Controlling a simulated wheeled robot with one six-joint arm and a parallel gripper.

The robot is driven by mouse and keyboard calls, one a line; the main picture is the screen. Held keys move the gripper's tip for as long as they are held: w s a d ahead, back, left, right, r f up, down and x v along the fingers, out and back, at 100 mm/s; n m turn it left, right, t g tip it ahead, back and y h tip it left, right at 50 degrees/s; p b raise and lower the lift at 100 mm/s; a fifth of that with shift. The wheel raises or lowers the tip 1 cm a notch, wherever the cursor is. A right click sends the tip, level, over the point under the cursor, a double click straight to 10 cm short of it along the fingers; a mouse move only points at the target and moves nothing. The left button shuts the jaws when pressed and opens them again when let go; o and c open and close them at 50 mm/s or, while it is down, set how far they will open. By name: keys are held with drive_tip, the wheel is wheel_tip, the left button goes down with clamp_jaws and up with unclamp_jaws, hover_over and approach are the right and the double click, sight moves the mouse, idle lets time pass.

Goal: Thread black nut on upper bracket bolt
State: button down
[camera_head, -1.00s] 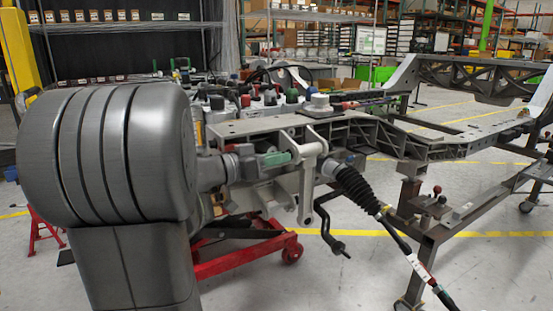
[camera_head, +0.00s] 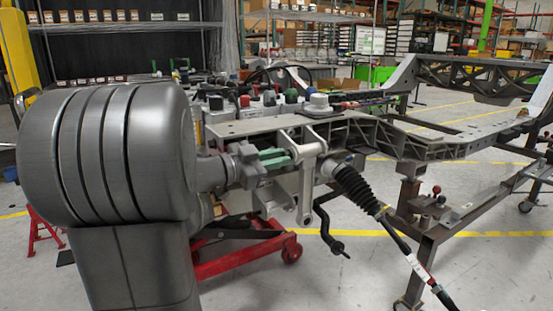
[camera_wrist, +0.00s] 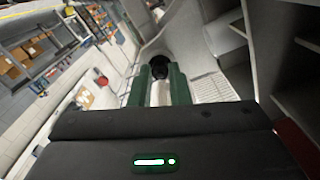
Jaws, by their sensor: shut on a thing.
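My gripper (camera_head: 287,157) has green fingers and points right, its tips at the upper part of the light grey bracket (camera_head: 307,177) on the near side of the chassis frame (camera_head: 345,132). In the wrist view my gripper (camera_wrist: 160,82) is shut on the black nut (camera_wrist: 159,67), a small dark round piece between the fingertips. The nut lies against or just in front of the pale bracket surface (camera_wrist: 179,42); I cannot tell whether they touch. The upper bolt is hidden behind the nut and fingers. In the head view the nut cannot be made out.
A black ribbed boot with a rod (camera_head: 357,190) runs down to the right of the bracket. A red wheeled jack (camera_head: 245,262) stands below. Bottles with coloured caps (camera_head: 268,98) stand behind the frame.

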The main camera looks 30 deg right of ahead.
drive_tip(key=m, duration=0.3)
drive_tip(key=shift+r+m, duration=0.15)
drive_tip(key=shift+m, duration=0.15)
drive_tip(key=c, duration=1.2)
unclamp_jaws()
drive_tip(key=shift+r, duration=0.1)
drive_tip(key=shift+a, duration=0.25)
drive_tip(key=shift+w+a, duration=0.15)
drive_tip(key=shift+a, duration=0.9)
drive_tip(key=shift+d, duration=0.1)
